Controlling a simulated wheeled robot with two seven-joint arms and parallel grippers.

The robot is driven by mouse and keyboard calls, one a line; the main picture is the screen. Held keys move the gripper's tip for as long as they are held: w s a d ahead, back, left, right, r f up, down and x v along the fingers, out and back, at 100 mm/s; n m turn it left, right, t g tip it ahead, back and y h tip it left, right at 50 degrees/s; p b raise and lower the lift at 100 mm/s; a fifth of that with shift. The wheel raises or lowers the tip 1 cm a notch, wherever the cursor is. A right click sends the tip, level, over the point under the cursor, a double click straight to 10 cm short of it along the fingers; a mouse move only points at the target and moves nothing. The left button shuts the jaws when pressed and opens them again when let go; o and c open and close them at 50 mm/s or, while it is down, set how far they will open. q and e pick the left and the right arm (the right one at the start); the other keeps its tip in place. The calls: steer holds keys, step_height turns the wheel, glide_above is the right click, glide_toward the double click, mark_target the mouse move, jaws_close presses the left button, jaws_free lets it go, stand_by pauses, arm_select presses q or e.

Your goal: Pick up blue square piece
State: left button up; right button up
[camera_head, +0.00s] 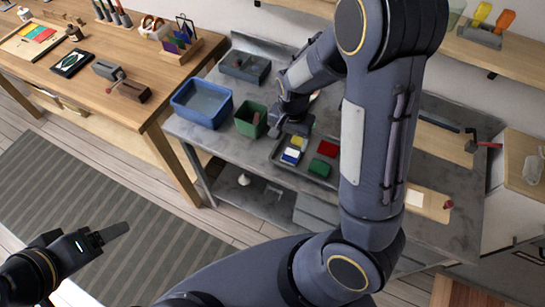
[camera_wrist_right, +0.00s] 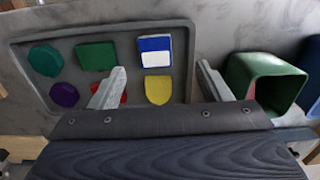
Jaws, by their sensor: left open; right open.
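The blue square piece (camera_wrist_right: 154,43) lies in a shallow grey tray (camera_wrist_right: 25,75), with a white patch or piece (camera_wrist_right: 156,60) covering its lower part. It also shows in the head view (camera_head: 289,159). A yellow piece (camera_wrist_right: 157,90) lies just below it in the wrist view. My right gripper (camera_wrist_right: 160,85) is open above the tray, its fingers on either side of the yellow piece and short of the blue one. The left finger partly hides a red piece (camera_wrist_right: 123,97). My left gripper (camera_head: 115,234) is open and empty over the floor, far from the tray.
Green pieces (camera_wrist_right: 96,55) and a purple piece (camera_wrist_right: 64,94) share the tray. A green bin (camera_head: 241,116) and a blue bin (camera_head: 181,112) stand left of it on the metal table. A wooden table (camera_head: 110,55) stands farther left. My right arm hides part of the metal table.

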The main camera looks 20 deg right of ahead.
mark_target(291, 154)
steer(key=shift+f, duration=0.5)
steer(key=f, duration=0.3)
steer(key=d+f, duration=0.1)
steer(key=f, duration=0.2)
steer(key=shift+d+f+p, duration=0.1)
steer(key=shift+f+p, duration=0.05)
steer(key=shift+p, duration=0.2)
steer(key=shift+f, duration=0.4)
steer(key=c, duration=1.1)
steer(key=shift+r, duration=0.1)
